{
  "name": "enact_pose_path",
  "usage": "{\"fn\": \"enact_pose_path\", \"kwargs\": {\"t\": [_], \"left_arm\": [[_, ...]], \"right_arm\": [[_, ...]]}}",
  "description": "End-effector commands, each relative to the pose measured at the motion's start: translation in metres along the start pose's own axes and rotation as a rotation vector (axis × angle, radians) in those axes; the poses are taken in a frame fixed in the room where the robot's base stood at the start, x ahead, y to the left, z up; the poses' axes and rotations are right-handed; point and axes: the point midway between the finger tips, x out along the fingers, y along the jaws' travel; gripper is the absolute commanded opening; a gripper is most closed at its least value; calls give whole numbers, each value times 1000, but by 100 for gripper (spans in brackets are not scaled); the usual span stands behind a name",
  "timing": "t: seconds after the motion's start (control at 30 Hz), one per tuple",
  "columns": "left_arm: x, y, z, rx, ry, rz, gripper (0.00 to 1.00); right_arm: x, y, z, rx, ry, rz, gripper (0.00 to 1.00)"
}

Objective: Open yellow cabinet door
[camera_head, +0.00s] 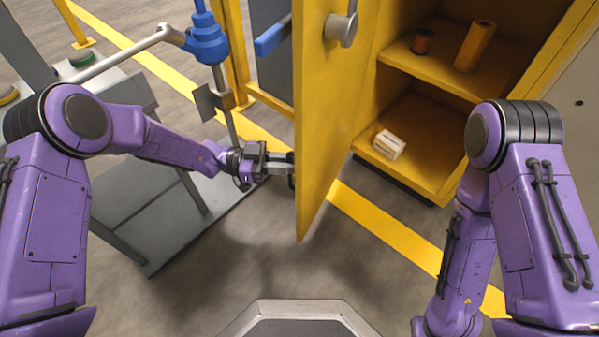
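The yellow cabinet (437,175) stands at the upper right, with its inside showing. Its yellow door (325,125) is swung wide open toward me and seen at a steep angle. A grey round handle (343,27) is on the door's inner face, near the top. My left gripper (284,167) reaches from the left to the outer side of the door. Its fingertips are at or very near the door, and I cannot tell whether they touch it or how far they are apart. My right arm hangs down at the right; its gripper is out of view.
Inside the cabinet are a dark orange-topped spool (422,41), an orange cylinder (475,46) and a whitish block (388,145). A grey bench (150,215) and a blue-headed stand (207,42) are at the left. The floor ahead of me is clear.

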Motion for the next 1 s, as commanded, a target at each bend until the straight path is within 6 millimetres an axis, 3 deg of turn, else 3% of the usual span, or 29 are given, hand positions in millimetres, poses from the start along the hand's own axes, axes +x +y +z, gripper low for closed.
{"fn": "enact_pose_path", "kwargs": {"t": [0.03, 0.2, 0.57, 0.6, 0.63, 1.0], "left_arm": [[-8, -10, 0, 10, 3, -13, 0], [-29, -23, -2, 10, 4, -12, 0], [-32, -25, -4, 13, 4, -10, 0], [-32, -25, -4, 13, 4, -9, 27], [-32, -25, -4, 13, 4, -9, 35], [-38, -22, -2, 7, 2, -15, 35]], "right_arm": [[3, 1, 1, -12, -14, 0, 0], [5, 3, 8, -54, -61, 0, 0], [4, 4, 9, -64, -73, -1, 0], [4, 4, 9, -63, -73, -1, 0], [4, 4, 9, -63, -73, -1, 0], [4, 4, 9, -63, -73, -1, 0]]}}
